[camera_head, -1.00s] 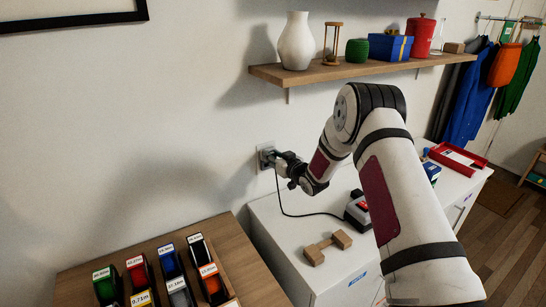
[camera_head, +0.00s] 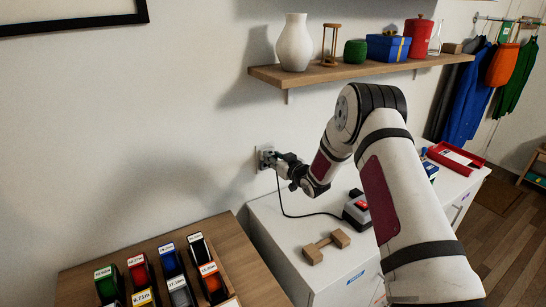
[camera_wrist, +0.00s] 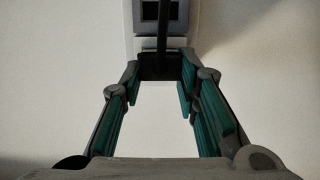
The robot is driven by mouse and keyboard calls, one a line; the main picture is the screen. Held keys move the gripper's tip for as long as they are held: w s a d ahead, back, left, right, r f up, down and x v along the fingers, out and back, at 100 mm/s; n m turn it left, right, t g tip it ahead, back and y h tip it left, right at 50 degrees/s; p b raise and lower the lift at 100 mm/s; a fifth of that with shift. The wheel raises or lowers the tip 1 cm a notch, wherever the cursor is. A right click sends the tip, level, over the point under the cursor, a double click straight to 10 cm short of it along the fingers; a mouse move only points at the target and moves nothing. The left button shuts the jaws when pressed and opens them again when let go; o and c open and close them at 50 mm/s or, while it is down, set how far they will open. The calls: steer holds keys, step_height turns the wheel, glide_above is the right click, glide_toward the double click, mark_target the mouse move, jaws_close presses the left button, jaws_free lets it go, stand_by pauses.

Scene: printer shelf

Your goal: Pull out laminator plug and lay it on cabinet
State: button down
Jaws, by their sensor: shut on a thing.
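My gripper (camera_head: 280,164) is at the wall outlet (camera_head: 264,157), reaching in from the right. In the wrist view my gripper (camera_wrist: 161,88) has its fingers on either side of the dark laminator plug (camera_wrist: 160,66). A black cord rises from the plug in front of the pale outlet plate (camera_wrist: 184,44). I cannot tell from these views how deep the plug sits in the outlet. The cord (camera_head: 283,205) hangs down to the small grey laminator with a red top (camera_head: 358,207). The laminator stands on the white cabinet (camera_head: 290,262).
A red tray (camera_head: 455,159) is at the far right end. A wooden shelf (camera_head: 350,70) with a vase and other items hangs above my arm. A wooden table (camera_head: 232,245) with labelled boxes stands left.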

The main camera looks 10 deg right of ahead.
steer(key=shift+p+v, duration=0.65)
steer(key=shift+v, duration=0.6)
steer(key=shift+f, duration=0.2)
steer(key=g+h+b, duration=0.2)
steer(key=g+b, duration=0.3)
steer(key=b, duration=0.2)
glide_above(311, 211)
steer(key=shift+w+f, duration=0.1)
steer(key=shift+f, duration=8.1)
steer(key=shift+f+b, duration=0.5)
steer(key=shift+f, duration=0.2)
steer(key=c, duration=1.2)
jaws_free()
steer(key=shift+o, duration=0.2)
